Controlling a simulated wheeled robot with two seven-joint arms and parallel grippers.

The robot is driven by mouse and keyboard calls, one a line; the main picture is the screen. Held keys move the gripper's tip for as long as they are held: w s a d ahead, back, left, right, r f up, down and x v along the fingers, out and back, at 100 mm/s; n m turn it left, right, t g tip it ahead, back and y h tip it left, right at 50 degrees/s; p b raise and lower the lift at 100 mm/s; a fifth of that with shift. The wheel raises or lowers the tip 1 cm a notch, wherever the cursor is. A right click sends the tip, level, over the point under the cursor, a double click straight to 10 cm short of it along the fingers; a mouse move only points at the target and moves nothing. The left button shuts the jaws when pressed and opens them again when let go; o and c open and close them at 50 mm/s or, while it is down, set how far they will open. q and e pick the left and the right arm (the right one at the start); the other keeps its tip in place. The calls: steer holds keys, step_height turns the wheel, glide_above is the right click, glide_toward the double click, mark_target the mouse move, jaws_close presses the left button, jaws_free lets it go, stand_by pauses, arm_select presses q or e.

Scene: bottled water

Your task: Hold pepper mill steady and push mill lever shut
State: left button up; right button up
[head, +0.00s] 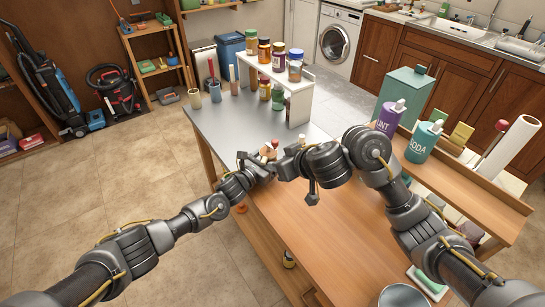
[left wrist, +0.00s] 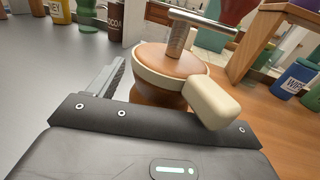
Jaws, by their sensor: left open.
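The pepper mill (left wrist: 172,62) fills the middle of the left wrist view. A dark red knob (left wrist: 232,10) shows at the crank's end. In the head view the mill (head: 268,151) is small and mostly hidden behind my grippers.
The mill stands on a wooden table (head: 318,237) with a grey metal part (head: 225,115) at the far left. A white shelf (head: 300,106) with several jars stands behind. Purple (head: 388,118) and teal (head: 422,143) bottles stand right. The table's front middle is clear.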

arm_select(q)
steer(key=c, duration=1.2)
steer(key=shift+o, duration=0.2)
steer(key=o, duration=0.6)
steer(key=shift+c, duration=0.2)
steer(key=c, duration=0.4)
